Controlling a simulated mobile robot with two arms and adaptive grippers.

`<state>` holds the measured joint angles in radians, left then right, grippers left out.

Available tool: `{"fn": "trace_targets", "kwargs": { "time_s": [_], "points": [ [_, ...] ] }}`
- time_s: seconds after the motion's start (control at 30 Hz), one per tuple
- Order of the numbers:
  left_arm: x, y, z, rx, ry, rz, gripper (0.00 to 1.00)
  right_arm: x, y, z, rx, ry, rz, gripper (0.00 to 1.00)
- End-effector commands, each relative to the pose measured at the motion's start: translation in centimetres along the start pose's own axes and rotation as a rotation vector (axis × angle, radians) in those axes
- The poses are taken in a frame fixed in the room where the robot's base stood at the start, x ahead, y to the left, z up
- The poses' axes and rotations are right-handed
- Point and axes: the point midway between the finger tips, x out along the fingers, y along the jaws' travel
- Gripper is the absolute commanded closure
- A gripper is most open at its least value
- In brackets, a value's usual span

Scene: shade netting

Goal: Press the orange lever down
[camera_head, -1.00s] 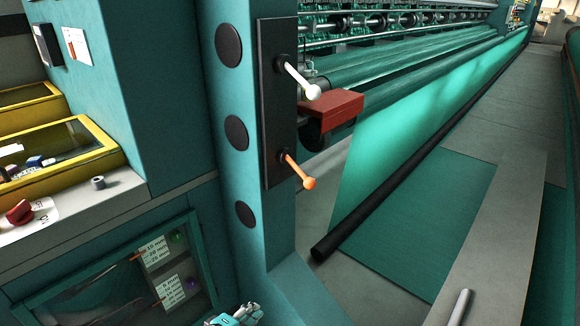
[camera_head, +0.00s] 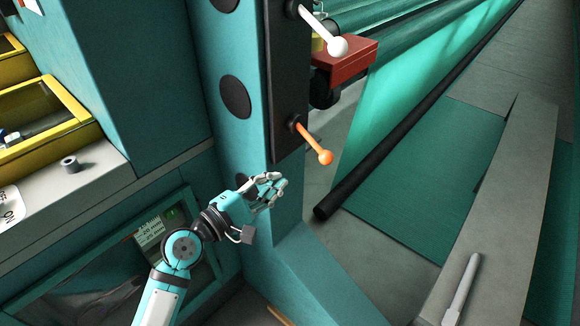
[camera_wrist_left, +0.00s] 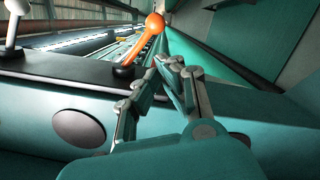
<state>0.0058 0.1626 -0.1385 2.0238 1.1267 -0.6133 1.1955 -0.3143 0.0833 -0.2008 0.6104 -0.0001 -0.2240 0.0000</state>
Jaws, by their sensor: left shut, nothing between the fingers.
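The orange lever (camera_head: 313,145) sticks out to the lower right from the bottom of a black plate (camera_head: 287,90) on the teal post. It ends in a round knob and also shows in the left wrist view (camera_wrist_left: 143,43), beyond my fingers. My left gripper (camera_head: 279,186) is shut and empty, below and left of the lever, close to the post and apart from the lever. Its fingers (camera_wrist_left: 164,78) also show in the left wrist view. My right gripper is not in view.
A white lever (camera_head: 318,30) sits above the orange one on the same plate. A red block (camera_head: 345,64) juts out behind it. A black roller (camera_head: 400,130) runs along the green netting. A grey ring (camera_head: 70,164) lies on the left ledge. A grey rod (camera_head: 461,290) shows at lower right.

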Motion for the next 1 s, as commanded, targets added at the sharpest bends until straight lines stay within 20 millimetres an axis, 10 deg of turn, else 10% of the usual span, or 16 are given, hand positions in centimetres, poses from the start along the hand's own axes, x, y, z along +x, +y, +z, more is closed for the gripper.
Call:
{"fn": "trace_targets", "kwargs": {
  "time_s": [0.5, 1.0],
  "points": [
    [8.3, 0.1, 0.0, 0.000, 0.000, 0.001, 1.00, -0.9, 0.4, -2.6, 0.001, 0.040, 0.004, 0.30],
    [9.3, 0.0, 0.0, 0.000, 0.001, -0.001, 1.00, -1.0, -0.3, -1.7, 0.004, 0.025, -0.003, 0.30]
  ]
}}
